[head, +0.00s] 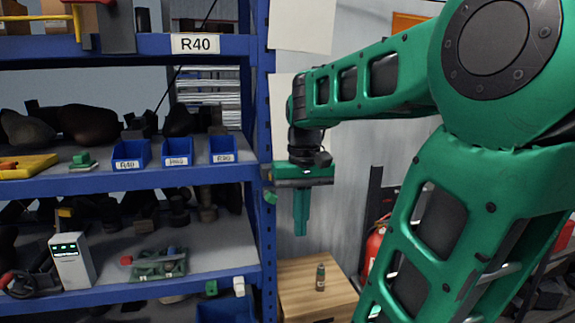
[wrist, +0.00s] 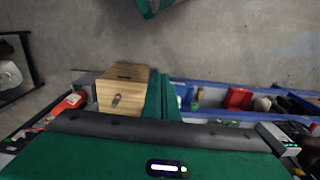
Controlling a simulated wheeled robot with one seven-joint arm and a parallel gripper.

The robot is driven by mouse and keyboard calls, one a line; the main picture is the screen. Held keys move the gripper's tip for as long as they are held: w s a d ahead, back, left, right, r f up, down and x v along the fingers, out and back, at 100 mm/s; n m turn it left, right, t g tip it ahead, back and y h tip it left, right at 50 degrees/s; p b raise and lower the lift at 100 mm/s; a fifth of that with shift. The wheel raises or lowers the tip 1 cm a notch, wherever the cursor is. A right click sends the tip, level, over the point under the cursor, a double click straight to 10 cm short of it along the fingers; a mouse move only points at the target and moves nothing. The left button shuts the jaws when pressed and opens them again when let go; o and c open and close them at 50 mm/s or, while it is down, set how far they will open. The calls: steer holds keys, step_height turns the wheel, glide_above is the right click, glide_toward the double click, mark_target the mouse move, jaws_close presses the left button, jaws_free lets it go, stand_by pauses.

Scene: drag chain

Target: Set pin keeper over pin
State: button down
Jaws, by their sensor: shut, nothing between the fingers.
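My gripper (head: 301,228) hangs pointing down beside the blue shelf's right post, its green fingers together and empty. In the wrist view its fingers (wrist: 161,98) show next to the wooden cabinet. On the middle shelf a green fixture (head: 155,264) with a red part and a grey part sits left of my gripper, apart from it. I cannot make out the pin or the pin keeper for certain; details on the fixture are too small to tell.
Blue bins (head: 177,153) line the upper shelf. A white box-shaped device (head: 72,260) stands left of the fixture. A red extinguisher (head: 374,246) is at right.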

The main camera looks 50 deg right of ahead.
steer(key=w+d+r, duration=0.6)
steer(key=w+r, duration=0.2)
steer(key=r, duration=0.3)
steer(key=w+d+r, duration=0.7)
steer(key=w+r, duration=0.1)
steer(key=r, duration=0.3)
steer(key=shift+w+h, duration=0.15)
steer(key=shift+h, duration=0.25)
steer(key=f, duration=1.4)
steer(key=shift+s+d, duration=0.3)
steer(key=shift+d, duration=0.05)
